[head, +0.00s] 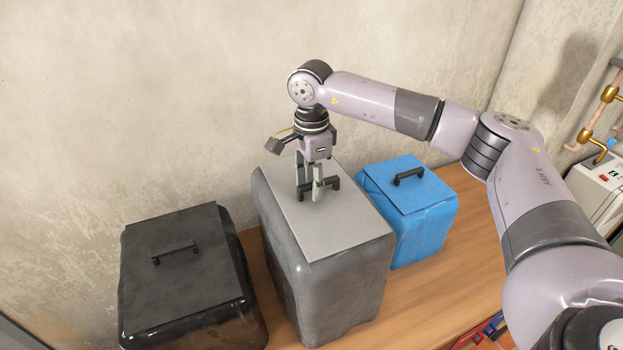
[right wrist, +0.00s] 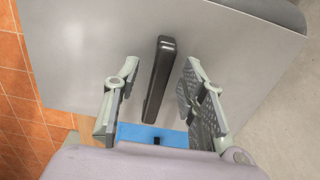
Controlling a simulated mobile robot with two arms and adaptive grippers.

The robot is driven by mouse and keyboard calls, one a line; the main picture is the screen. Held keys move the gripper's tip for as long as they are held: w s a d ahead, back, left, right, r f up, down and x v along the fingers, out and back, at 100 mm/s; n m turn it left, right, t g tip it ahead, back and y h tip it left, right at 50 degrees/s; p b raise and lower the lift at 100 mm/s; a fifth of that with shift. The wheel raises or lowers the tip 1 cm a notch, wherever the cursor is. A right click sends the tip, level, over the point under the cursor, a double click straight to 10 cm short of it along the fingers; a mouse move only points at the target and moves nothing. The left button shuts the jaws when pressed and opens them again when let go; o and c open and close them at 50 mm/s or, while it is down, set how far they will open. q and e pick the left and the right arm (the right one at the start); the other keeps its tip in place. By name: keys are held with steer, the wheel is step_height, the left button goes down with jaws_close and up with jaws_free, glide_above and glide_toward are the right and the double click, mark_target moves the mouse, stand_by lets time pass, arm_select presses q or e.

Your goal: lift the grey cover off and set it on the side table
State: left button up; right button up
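The grey cover (head: 337,227) lies flat on top of a tall grey bin (head: 318,287) in the middle of the wooden surface. Its black bar handle (head: 333,184) stands up from it. My right gripper (head: 317,190) points down at the handle. In the right wrist view the handle (right wrist: 159,78) runs between the two open fingers of my right gripper (right wrist: 155,95), with a gap on each side. The grey cover (right wrist: 85,45) fills most of that view. My left gripper is in neither view. I cannot make out a side table for certain.
A black bin with a black lid (head: 190,255) stands at the left. A blue bin with a blue lid (head: 412,200) stands close to the right of the grey one. The wooden surface (head: 440,285) is bare at the front right. A concrete wall (head: 150,90) is behind.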

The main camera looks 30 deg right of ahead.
steer(key=shift+c, duration=0.3)
jaws_close()
stand_by(0.3)
